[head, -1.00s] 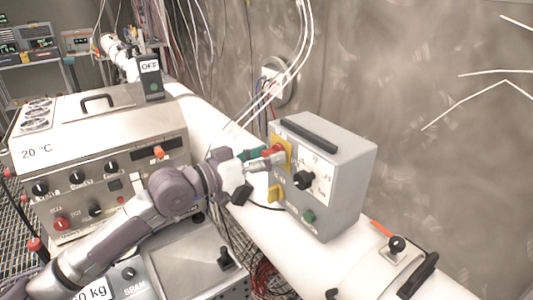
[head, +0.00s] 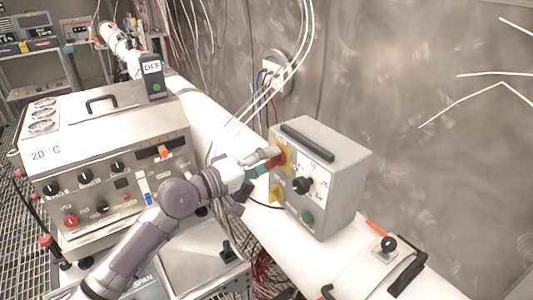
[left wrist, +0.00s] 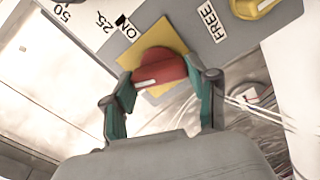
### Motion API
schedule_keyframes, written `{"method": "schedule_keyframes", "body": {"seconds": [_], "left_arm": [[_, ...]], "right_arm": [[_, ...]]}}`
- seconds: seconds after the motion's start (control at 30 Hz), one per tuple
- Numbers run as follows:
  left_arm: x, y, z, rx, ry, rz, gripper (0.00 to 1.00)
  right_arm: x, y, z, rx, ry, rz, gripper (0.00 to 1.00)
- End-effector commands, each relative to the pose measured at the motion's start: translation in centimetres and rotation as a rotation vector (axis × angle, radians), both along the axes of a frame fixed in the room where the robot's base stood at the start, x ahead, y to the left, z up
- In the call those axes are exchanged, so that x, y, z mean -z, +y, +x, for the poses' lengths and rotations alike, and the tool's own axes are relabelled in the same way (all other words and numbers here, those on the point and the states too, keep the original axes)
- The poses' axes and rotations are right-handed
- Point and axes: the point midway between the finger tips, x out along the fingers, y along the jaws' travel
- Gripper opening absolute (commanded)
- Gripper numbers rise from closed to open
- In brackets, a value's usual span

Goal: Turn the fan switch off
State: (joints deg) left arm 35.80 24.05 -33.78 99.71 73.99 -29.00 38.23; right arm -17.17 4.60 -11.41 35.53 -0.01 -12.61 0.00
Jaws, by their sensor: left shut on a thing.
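A grey control box (head: 335,190) sits on the white pipe. On its front is a red rotary knob (left wrist: 158,66) on a yellow square plate (left wrist: 130,55), with an "ON" label beside it in the left wrist view. I take this knob to be the switch; I cannot read a fan label. My left gripper (head: 270,161) is at this knob, shut on it, with its two teal-padded fingers on either side. It also shows in the left wrist view (left wrist: 162,75). A white line marks the knob's face. The fingers partly hide the knob in the head view. My right gripper is not in view.
The box also bears a black knob (head: 302,185), a yellow knob (head: 276,193) and a green button (head: 306,217). White cables hang behind it. A "20 °C" instrument (head: 110,150) stands left, with a black "OFF" unit (head: 153,80) behind. A black handle (head: 408,275) is at lower right.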

Motion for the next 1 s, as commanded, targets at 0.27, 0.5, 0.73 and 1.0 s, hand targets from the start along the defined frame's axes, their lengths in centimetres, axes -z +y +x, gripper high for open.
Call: {"method": "schedule_keyframes", "body": {"seconds": [0.27, 0.5, 0.73, 1.0], "left_arm": [[-0.2, 0.1, 0.1, -0.002, 0.177, -0.131, 0.23], [-0.1, 0.1, 0.1, -0.002, 0.278, -0.204, 0.23], [0.0, 0.1, 0.1, -0.003, 0.322, -0.237, 0.23], [0.1, 0.1, 0.1, -0.003, 0.333, -0.244, 0.23]], "right_arm": [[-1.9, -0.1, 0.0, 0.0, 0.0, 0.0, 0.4], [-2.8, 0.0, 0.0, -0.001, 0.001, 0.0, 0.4], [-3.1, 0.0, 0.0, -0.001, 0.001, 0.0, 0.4], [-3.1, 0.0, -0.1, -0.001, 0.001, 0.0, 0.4]]}}
